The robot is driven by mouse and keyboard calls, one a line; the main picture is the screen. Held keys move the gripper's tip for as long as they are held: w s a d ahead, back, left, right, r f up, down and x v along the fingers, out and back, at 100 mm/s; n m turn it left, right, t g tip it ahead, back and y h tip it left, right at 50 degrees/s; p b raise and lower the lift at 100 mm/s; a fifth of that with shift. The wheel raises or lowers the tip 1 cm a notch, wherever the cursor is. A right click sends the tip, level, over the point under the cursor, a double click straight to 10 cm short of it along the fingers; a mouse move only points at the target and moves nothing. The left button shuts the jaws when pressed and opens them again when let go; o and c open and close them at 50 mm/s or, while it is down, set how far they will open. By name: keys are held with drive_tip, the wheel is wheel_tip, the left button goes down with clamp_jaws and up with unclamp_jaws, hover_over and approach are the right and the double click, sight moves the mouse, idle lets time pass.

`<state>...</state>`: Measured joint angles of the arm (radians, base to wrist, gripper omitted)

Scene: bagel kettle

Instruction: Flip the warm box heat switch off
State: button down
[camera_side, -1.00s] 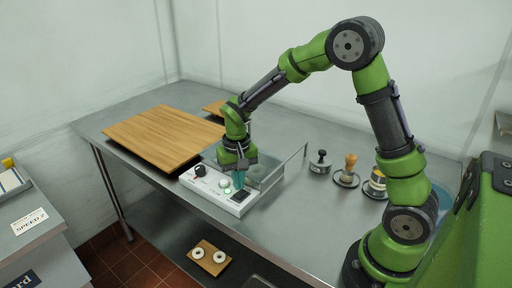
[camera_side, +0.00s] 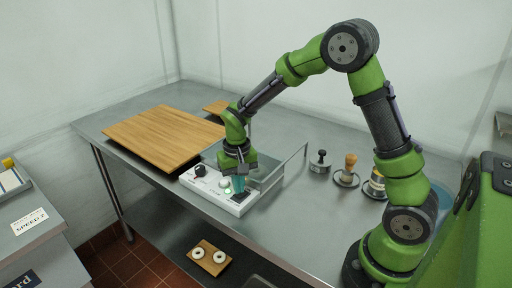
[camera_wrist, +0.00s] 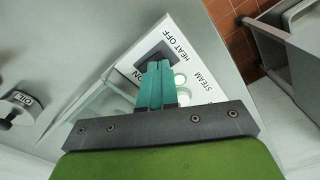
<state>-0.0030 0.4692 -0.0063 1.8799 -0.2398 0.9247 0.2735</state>
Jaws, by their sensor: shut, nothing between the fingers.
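The white control panel (camera_side: 213,187) of the warm box sits at the front edge of the steel table. It carries a dark rocker switch (camera_side: 240,197), a green light and knobs. In the wrist view the dark heat switch (camera_wrist: 155,57) shows beside the printed words HEAT OFF and ON. My gripper (camera_side: 239,188) is shut and empty, with teal fingers pointing down at the panel by the switch. In the wrist view the fingertips (camera_wrist: 157,68) overlap the near edge of the switch, and part of it is hidden. I cannot tell whether they touch it.
The clear-walled box (camera_side: 275,174) stands just behind the panel. A large wooden board (camera_side: 163,136) lies to the left. A dark-handled tool (camera_side: 320,163) and a wooden-handled tool (camera_side: 348,172) stand to the right. A small board with two bagels (camera_side: 209,257) is below.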

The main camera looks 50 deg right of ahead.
drive_tip(key=shift+f, duration=0.65)
drive_tip(key=shift+r, duration=3.55)
drive_tip(key=s+a+r+n+t+y, duration=0.2)
drive_tip(key=s+r+t, duration=0.5)
drive_tip(key=s+r, duration=0.6)
drive_tip(key=s+a, duration=0.1)
drive_tip(key=s, duration=0.3)
drive_tip(key=shift+a+r, duration=0.2)
